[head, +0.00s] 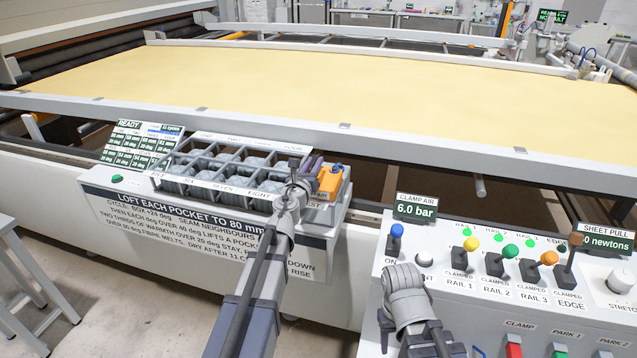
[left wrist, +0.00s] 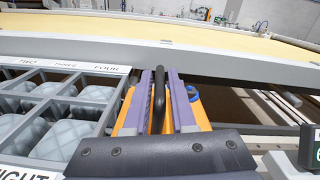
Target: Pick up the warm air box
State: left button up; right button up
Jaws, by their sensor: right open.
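The warm air box is the orange box (head: 330,182) at the right end of the pocket tray in the head view. In the left wrist view the orange box (left wrist: 200,108) shows below and beside my fingers, with a black upright handle (left wrist: 158,95). My left gripper (head: 308,172) is at the box, its purple fingers (left wrist: 160,108) on either side of the handle. The gaps are very narrow, and whether the fingers press on the handle is unclear. My right gripper (head: 403,275) is seen from behind, open, in front of the control panel; its fingertips are hidden.
The grey pocket tray (head: 160,182) with several padded pockets adjoins the box on the left. The white frame rail (head: 400,147) runs behind it. The control panel (head: 450,300) with several coloured levers stands to the right. A yellow quilt sheet (head: 300,85) lies beyond.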

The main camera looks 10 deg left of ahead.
pick_arm(q)
grip_shut()
dwell(1.0)
